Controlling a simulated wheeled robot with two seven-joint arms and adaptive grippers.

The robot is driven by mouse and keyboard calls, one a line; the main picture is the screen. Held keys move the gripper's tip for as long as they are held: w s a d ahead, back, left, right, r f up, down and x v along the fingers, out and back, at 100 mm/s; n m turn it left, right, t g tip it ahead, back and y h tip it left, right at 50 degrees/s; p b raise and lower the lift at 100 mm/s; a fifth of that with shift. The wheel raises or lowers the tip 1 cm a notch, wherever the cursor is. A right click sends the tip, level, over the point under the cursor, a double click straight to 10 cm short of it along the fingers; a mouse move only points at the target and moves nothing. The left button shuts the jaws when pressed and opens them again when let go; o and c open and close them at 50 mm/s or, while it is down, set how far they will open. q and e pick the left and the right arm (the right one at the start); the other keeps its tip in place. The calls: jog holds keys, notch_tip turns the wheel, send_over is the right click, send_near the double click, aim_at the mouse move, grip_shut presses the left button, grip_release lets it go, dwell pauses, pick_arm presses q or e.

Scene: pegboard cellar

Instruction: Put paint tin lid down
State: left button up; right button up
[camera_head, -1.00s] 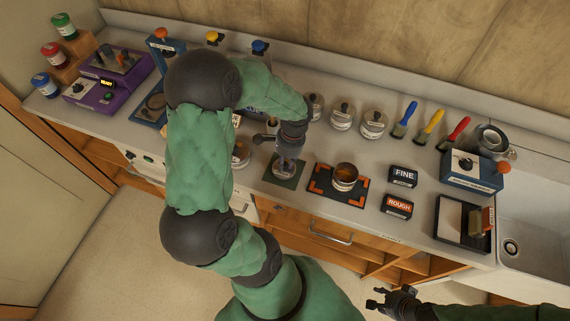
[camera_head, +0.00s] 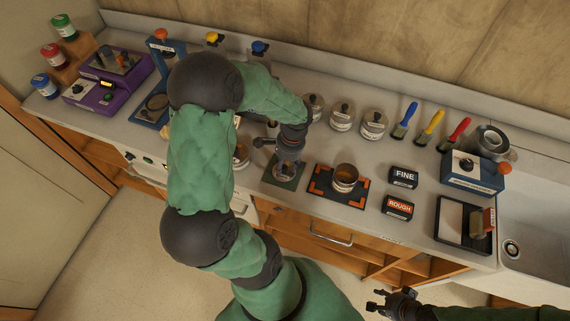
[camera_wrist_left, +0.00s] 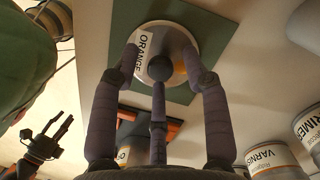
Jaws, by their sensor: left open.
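My left gripper (camera_head: 287,170) points down over the mat and largely hides the lid in the head view. In the left wrist view its open fingers (camera_wrist_left: 160,85) are spread around the lid; contact is unclear. The open tin (camera_head: 344,180) with orange-brown contents stands on a black, orange-cornered board (camera_head: 322,191). My right gripper (camera_head: 376,299) is open and empty in front of the bench.
Lidded tins (camera_head: 341,121) stand behind the mat. FINE (camera_head: 403,177) and ROUGH (camera_head: 398,207) blocks lie right of the board. Brushes (camera_head: 430,126), a blue device (camera_head: 470,176) and a sink (camera_head: 530,225) are further right. My left arm hides part of the bench.

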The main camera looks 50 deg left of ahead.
aim_at(290, 168)
pick_arm(q)
notch_tip(290, 168, up, 12)
jog(key=w+p, duration=0.1)
jog(key=p, duration=0.1)
jog(key=shift+w+d+p, duration=0.25)
jog(key=shift+w+p, duration=0.1)
jog(key=shift+w, duration=0.05)
pick_arm(e)
notch_tip(290, 168, up, 3)
